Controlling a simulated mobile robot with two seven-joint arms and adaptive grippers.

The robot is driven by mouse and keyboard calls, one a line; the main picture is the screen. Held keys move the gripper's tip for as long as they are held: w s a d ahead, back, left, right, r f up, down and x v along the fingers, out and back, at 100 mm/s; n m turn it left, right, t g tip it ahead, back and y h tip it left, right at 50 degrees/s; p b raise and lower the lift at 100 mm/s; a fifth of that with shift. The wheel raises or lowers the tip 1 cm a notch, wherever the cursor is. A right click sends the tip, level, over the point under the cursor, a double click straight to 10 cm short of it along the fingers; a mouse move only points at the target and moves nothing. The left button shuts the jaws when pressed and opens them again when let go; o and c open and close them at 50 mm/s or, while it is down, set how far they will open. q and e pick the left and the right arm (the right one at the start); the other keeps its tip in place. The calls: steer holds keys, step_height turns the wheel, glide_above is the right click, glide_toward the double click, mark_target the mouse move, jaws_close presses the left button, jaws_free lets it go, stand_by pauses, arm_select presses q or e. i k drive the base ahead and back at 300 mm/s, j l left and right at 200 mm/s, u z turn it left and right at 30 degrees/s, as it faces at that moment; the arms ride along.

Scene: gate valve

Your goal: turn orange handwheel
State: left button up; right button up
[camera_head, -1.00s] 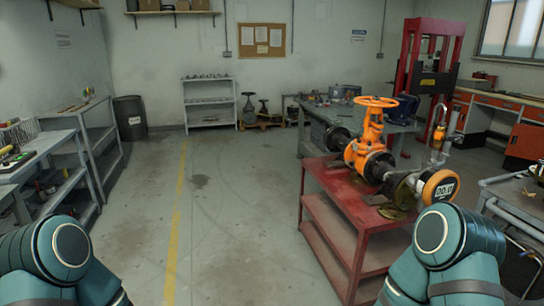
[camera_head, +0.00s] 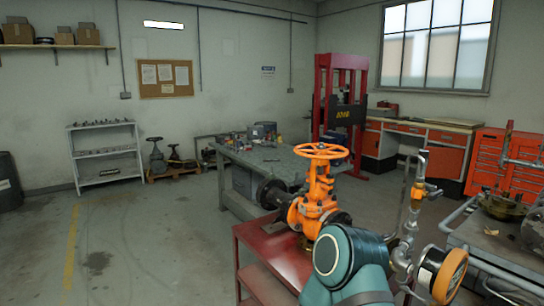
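The orange handwheel (camera_head: 320,151) sits level on top of the orange gate valve (camera_head: 317,197). The valve is mounted on a red cart (camera_head: 277,249) right of the picture's middle. A teal link of my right arm stands in front of the valve's lower right and hides part of the cart. Neither of my grippers shows in the head view, and nothing touches the handwheel.
A red press (camera_head: 340,110) and a red tool cabinet (camera_head: 488,160) stand farther back. The floor (camera_head: 150,240) at left is clear.

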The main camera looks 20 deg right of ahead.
mark_target(321, 152)
steer(key=i+z, duration=0.25)
steer(key=i, duration=0.15)
steer(key=i+j+z, duration=0.55)
steer(key=i, duration=0.2)
steer(key=i+j+z, duration=0.25)
steer(key=z, duration=0.2)
steer(key=i+j+z, duration=0.45)
steer(key=k+l, duration=0.05)
steer(key=l, duration=0.05)
